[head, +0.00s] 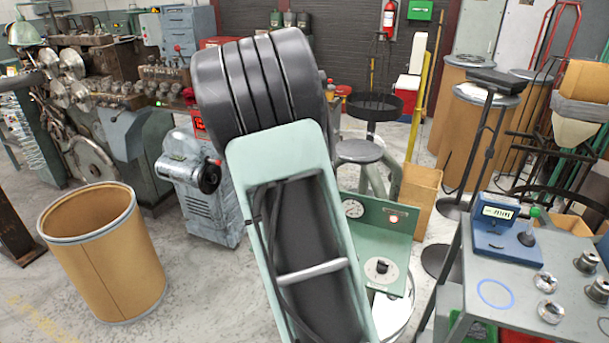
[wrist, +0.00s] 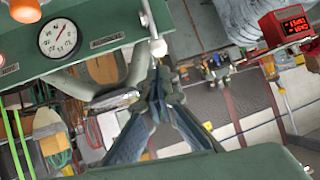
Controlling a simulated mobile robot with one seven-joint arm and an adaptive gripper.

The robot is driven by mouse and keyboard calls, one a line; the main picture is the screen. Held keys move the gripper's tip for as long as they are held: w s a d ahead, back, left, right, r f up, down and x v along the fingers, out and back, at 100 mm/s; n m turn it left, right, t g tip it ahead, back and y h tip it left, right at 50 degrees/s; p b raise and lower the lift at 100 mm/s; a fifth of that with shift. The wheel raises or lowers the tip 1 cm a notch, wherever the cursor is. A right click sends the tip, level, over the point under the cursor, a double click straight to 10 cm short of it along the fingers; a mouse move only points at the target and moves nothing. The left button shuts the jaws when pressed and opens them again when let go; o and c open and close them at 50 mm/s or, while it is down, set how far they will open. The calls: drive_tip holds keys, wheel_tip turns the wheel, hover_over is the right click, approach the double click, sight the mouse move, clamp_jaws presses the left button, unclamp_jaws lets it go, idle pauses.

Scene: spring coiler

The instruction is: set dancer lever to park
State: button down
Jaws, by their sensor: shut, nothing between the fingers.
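In the wrist view a short metal lever (wrist: 149,20) with a pale ball knob (wrist: 157,47) sticks out from the edge of a green panel (wrist: 90,62); it looks like the dancer lever. Two small label plates (wrist: 107,41) are on that panel, their text unreadable. My gripper (wrist: 158,72) is shut and empty, its tips right by the knob; I cannot tell whether they touch. In the head view the green panel (head: 397,249) shows right of my arm, which hides the lever and my gripper.
A round dial gauge (wrist: 59,37) and an orange lamp (wrist: 22,9) are on the panel. A red display box (wrist: 285,26) is at the upper right. In the head view a cardboard drum (head: 105,260) stands left and a grey bench (head: 520,285) with a blue instrument (head: 505,235) right.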

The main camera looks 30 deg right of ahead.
drive_tip(key=p+v, duration=0.1)
drive_tip(key=v, duration=0.4)
drive_tip(key=shift+s+a+r, duration=0.1)
drive_tip(key=shift+s+r, duration=0.15)
drive_tip(key=shift+r, duration=0.15)
